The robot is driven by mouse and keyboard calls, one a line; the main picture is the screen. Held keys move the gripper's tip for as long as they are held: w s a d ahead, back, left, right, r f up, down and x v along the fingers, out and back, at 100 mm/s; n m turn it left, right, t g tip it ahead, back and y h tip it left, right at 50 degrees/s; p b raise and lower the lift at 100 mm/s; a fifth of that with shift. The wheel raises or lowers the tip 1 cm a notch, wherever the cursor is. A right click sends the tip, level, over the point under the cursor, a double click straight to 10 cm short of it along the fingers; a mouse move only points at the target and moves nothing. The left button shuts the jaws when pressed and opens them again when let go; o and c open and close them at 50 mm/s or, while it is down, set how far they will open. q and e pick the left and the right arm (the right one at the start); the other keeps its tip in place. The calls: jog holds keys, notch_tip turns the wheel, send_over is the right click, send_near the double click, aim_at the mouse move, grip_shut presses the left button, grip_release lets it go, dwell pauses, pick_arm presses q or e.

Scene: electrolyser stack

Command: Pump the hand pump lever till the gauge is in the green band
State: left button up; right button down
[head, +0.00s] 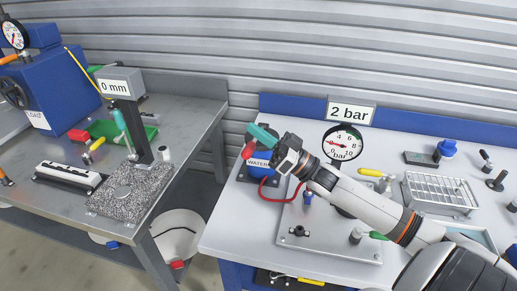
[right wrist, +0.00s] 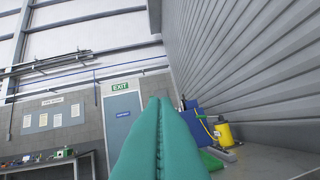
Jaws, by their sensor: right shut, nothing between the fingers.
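The hand pump (head: 259,165), a blue body marked WATER, stands at the left of the white bench. Its red lever grip (head: 248,151) shows just below and left of my right gripper (head: 262,133). The right gripper's teal fingers are together, empty, over the pump's top; I cannot tell whether they touch the lever. They also show pressed together in the right wrist view (right wrist: 158,102). The round gauge (head: 343,142) has a red needle pointing left; its green band is too small to make out. The sign (head: 351,113) above reads 2 bar. My left gripper is out of view.
A red hose (head: 268,195) runs from the pump by a grey plate (head: 305,241). My right arm crosses the bench below the gauge. A wire rack (head: 440,192) stands at right. A grey table (head: 190,112) with a 0 mm gauge stand is left, across a gap.

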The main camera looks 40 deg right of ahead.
jog(key=shift+r, duration=0.55)
jog(key=w+d+f+v, duration=0.1)
jog(key=v, duration=1)
jog(key=shift+w+d+f, duration=0.15)
jog(key=shift+d+f, duration=0.15)
jog(key=p+x, duration=0.3)
jog(key=x, duration=0.8)
jog(key=f, duration=0.4)
jog(key=shift+s+a+f+p, duration=0.15)
jog(key=shift+s+a+p, duration=0.2)
jog(key=shift+a, duration=0.05)
